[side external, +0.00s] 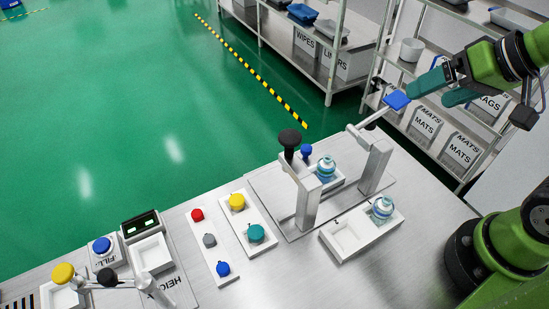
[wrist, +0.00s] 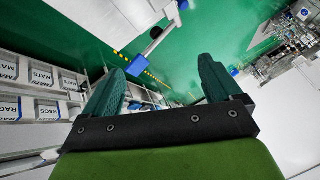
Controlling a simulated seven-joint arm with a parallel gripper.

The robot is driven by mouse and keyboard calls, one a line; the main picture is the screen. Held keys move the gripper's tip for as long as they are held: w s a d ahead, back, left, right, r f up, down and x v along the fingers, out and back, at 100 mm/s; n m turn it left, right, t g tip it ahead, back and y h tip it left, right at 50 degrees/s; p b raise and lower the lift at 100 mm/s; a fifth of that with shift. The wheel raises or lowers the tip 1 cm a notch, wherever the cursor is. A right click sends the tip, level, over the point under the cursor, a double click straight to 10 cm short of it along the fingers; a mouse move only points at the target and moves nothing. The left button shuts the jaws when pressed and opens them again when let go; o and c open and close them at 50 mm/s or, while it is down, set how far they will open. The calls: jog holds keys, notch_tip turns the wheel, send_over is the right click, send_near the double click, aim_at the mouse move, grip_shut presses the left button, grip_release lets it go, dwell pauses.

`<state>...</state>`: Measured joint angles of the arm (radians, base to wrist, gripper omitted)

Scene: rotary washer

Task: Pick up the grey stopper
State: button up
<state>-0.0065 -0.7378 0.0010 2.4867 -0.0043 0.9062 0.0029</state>
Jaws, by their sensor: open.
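The grey stopper (side external: 209,240) sits on a narrow white tray (side external: 224,262) in the side external view, between a red stopper (side external: 197,215) and a blue stopper (side external: 223,268). My gripper (side external: 428,95) is open and empty at the upper right, high above the bench and far from the grey stopper. Its two teal fingers stand wide apart in the wrist view (wrist: 162,68). A blue paddle (side external: 397,101) on the press's lever is close to the fingers in the side view; I cannot tell whether they touch. I cannot make out the grey stopper in the wrist view.
A second white tray (side external: 241,215) holds yellow and teal caps. The metal press frame (side external: 309,205) stands between my gripper and the small trays, with a bottle (side external: 326,167) inside. Another bottle (side external: 382,208) sits in a white two-compartment tray (side external: 345,239). Shelves stand behind.

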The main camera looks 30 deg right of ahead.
jog(key=shift+s+d+f, duration=0.1)
jog(key=shift+f, duration=0.05)
jog(key=c, duration=0.6)
jog(key=shift+c, duration=0.2)
jog(key=w+a+r+n+g, duration=0.1)
jog(key=w+a+r+g, duration=0.3)
jog(key=w+a, duration=0.45)
jog(key=g+h, duration=0.2)
jog(key=g, duration=0.1)
send_over(208, 239)
notch_tip(208, 239, down, 11)
notch_tip(208, 239, down, 16)
